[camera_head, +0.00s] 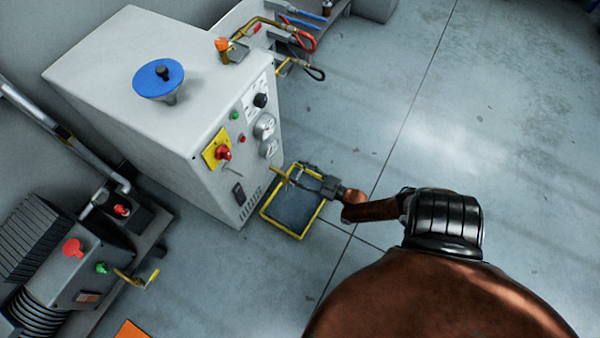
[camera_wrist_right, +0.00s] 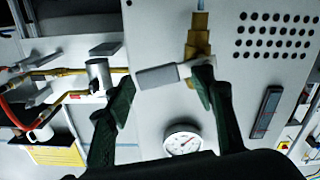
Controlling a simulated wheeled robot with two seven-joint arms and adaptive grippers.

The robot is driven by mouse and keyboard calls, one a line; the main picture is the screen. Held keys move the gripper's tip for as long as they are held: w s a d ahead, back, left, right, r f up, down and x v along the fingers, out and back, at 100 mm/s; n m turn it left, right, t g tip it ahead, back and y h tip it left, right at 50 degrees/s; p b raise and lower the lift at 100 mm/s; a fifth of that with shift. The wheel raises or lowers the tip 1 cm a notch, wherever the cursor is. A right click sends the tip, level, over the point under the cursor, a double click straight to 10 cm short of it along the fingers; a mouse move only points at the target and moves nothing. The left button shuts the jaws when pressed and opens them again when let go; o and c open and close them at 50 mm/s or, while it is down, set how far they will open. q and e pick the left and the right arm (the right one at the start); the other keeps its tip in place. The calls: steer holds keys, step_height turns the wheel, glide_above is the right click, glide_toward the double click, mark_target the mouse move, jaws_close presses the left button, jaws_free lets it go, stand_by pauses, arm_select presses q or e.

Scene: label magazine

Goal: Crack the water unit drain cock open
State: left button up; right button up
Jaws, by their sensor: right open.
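The water unit is a pale grey cabinet (camera_head: 140,100) at the left of the head view; its panel (camera_wrist_right: 170,30) fills much of the right wrist view. The brass drain cock (camera_head: 279,173) is low on its front, above a yellow-rimmed tray. In the wrist view the brass cock body (camera_wrist_right: 198,42) has a light grey lever (camera_wrist_right: 160,76). My right gripper (camera_head: 308,178) is open at the cock. Its dark fingers (camera_wrist_right: 163,88) appear either side of the lever, one overlapping the lever's cock end; contact cannot be told. My left gripper is not in view.
The yellow-rimmed tray (camera_head: 291,212) lies on the floor below the cock. A round gauge (camera_wrist_right: 183,140) shows on the panel. Brass pipes with a red hose (camera_head: 300,38) stand beyond the cabinet. A grey machine (camera_head: 75,260) stands at left. The right floor is clear.

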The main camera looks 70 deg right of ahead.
steer(key=s+a, duration=0.1)
steer(key=s, duration=1)
steer(key=shift+s+a, duration=0.4)
